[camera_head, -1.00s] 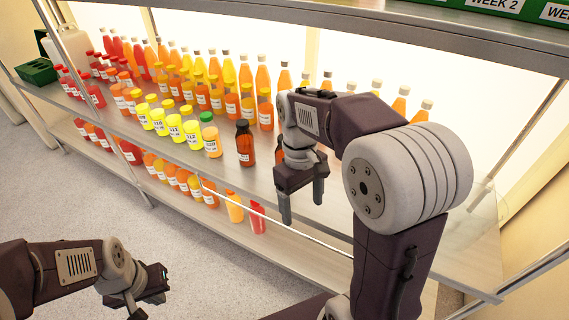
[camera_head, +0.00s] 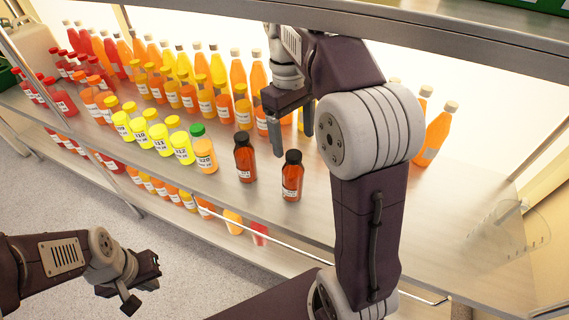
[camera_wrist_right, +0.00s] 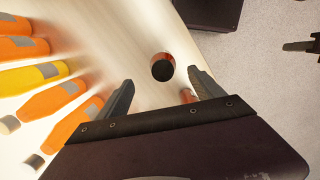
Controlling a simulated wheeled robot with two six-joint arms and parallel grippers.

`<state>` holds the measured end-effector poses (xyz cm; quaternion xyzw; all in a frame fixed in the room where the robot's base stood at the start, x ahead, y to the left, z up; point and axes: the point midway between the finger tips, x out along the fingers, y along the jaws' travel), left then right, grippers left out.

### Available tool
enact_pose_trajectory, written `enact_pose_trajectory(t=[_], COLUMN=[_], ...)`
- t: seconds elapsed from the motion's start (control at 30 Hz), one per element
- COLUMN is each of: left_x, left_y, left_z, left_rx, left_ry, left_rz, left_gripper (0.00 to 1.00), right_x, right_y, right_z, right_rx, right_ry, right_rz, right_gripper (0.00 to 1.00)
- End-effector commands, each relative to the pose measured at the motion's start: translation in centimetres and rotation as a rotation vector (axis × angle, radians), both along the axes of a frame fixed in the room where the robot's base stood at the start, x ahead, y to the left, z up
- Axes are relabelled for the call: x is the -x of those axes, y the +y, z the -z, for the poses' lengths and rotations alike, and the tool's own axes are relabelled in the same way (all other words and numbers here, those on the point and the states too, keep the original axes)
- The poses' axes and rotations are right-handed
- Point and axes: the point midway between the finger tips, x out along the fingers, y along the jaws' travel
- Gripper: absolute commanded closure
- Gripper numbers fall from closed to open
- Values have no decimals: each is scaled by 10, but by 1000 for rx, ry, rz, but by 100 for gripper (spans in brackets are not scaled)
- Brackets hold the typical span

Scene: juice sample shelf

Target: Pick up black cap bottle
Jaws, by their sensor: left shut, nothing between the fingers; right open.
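Two dark amber bottles with black caps and white labels stand upright at the shelf's front: a left one (camera_head: 245,160) and a right one (camera_head: 292,178). My right gripper (camera_head: 293,140) is open and empty, pointing down above and behind them. In the right wrist view, one black-capped bottle (camera_wrist_right: 162,68) shows from above, just beyond the gap between the open fingers (camera_wrist_right: 160,82). Another reddish bottle (camera_wrist_right: 187,96) is mostly hidden by a finger. My left gripper (camera_head: 140,285) is shut and empty at lower left, away from the shelf.
Yellow bottles (camera_head: 182,150) and a green-capped orange bottle (camera_head: 205,155) stand left of the black caps. The upper shelf edge (camera_head: 430,45) crosses above. Bare shelf (camera_head: 450,215) lies at right.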

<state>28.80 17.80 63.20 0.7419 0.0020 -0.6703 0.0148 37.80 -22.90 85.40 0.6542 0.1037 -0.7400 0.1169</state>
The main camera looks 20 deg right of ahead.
Motion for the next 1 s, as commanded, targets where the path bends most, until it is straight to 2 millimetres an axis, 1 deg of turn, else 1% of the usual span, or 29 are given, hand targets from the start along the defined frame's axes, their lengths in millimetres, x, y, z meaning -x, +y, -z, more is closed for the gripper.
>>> enact_pose_trajectory(t=[0.07,0.13,0.3,0.47,0.57,0.7,0.77,0.8,0.97,1.0], left_x=[0,0,0,0,0,0,0,0,0,0], left_y=[0,0,0,0,0,0,0,0,0,0], left_z=[3,11,34,34,48,74,79,80,76,76], left_rx=[0,0,0,0,0,0,0,0,0,0], left_ry=[0,0,1,1,0,0,1,1,0,0], left_rz=[0,0,0,0,0,0,0,0,0,0], left_gripper=[100,100,100,100,100,100,100,100,100,100], right_x=[0,1,4,5,5,7,9,9,9,9], right_y=[0,0,-1,-1,0,2,2,2,2,2], right_z=[3,12,41,42,57,85,93,95,91,91], right_rx=[0,0,0,0,0,0,-1,0,0,0], right_ry=[0,1,1,0,0,1,1,1,0,0], right_rz=[0,0,0,0,0,0,0,0,0,0], right_gripper=[23,23,23,23,23,23,23,23,23,26])
